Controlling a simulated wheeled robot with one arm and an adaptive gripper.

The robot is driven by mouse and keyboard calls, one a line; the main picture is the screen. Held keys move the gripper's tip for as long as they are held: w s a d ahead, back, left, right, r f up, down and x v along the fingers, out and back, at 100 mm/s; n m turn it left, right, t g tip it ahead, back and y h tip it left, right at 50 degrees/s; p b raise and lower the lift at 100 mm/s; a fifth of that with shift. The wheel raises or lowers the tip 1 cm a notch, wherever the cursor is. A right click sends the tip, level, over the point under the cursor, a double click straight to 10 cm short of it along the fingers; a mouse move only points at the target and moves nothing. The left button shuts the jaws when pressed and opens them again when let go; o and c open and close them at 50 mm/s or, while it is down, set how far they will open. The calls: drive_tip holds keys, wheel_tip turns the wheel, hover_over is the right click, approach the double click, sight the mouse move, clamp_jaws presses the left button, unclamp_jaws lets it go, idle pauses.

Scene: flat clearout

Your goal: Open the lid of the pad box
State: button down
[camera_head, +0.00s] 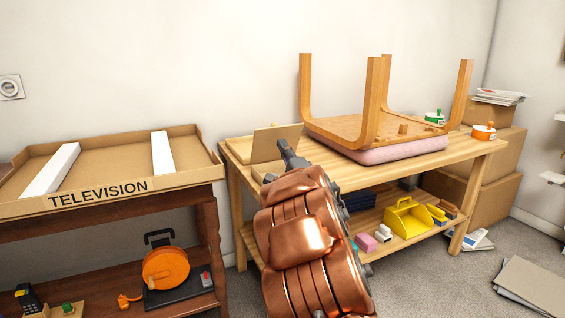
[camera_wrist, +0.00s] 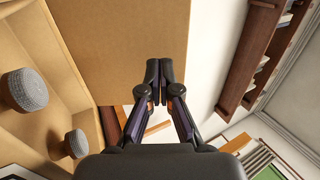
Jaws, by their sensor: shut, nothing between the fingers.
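The pad box (camera_head: 240,150) sits at the left end of the wooden workbench. Its tan lid (camera_head: 275,140) stands raised, roughly upright. In the wrist view the lid (camera_wrist: 120,45) is a broad brown panel at the top middle, and two round grey pads (camera_wrist: 27,88) (camera_wrist: 76,143) show at the left in the light wooden box. My gripper (camera_head: 286,148) is just in front of the lid's right part. In the wrist view its fingertips (camera_wrist: 158,72) are shut together and empty, overlapping the lid's lower right edge. I cannot tell if they touch it. My arm hides part of the box.
An upturned wooden chair (camera_head: 370,130) with a pink seat lies on the workbench (camera_head: 470,152), right of the box. A shallow television carton (camera_head: 100,195) rests on a dark shelf unit at left. Cardboard boxes (camera_head: 490,190) stand at the right. Flat cardboard (camera_head: 532,288) lies on the floor.

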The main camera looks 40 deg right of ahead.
drive_tip(key=shift+b+x, duration=0.3)
drive_tip(key=shift+x, duration=0.7)
drive_tip(key=shift+d+r+p, duration=0.1)
drive_tip(key=shift+r+p, duration=0.05)
drive_tip(key=shift+p, duration=0.4)
